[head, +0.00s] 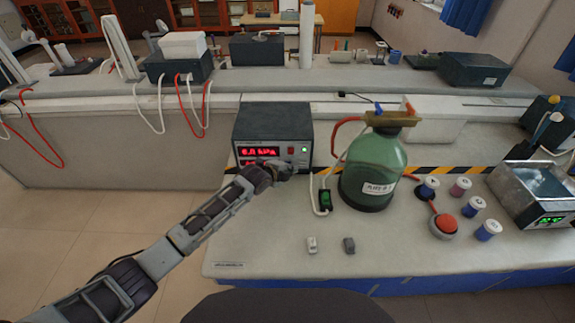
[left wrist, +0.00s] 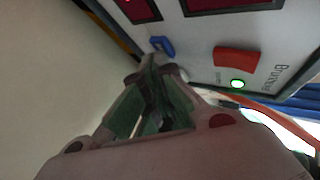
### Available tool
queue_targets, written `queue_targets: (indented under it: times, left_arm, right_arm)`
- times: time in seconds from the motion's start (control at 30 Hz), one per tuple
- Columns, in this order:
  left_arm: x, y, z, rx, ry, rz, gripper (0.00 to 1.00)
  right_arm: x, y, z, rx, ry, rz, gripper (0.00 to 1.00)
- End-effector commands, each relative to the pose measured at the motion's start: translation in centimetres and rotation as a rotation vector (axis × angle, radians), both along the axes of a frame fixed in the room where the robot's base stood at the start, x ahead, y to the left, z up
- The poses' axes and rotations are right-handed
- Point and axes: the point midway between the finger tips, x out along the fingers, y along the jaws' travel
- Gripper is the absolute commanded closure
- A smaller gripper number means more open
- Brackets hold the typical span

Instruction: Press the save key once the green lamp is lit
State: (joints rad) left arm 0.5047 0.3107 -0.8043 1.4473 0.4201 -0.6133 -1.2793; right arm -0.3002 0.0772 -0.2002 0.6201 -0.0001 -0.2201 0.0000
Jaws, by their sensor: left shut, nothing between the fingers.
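The dark meter box (head: 272,118) stands on the bench with red digits on its front. A small green lamp (head: 304,149) shows at the right of its panel; in the left wrist view the green lamp (left wrist: 238,84) is lit. Beside it is a red rectangular part (left wrist: 235,58). A small blue key (left wrist: 162,46) sits lower on the panel; I cannot read a save label on it. My left gripper (head: 284,170) is shut and empty in front of the panel's lower part. Its fingertips (left wrist: 150,62) are close to the blue key; contact cannot be told. My right gripper is out of view.
A red push button (head: 445,224), several small jars and a metal bath (head: 538,190) are further right. Two small blocks lie on the clear front bench.

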Motion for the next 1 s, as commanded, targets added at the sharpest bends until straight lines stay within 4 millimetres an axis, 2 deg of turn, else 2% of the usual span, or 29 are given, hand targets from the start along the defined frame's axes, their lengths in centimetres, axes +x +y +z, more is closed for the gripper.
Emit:
queue_targets:
  times: [1.0]
  left_arm:
    - [0.87,0.32,0.41,0.000,-0.010,0.006,1.00]
  right_arm:
    - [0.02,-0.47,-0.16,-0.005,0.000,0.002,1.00]
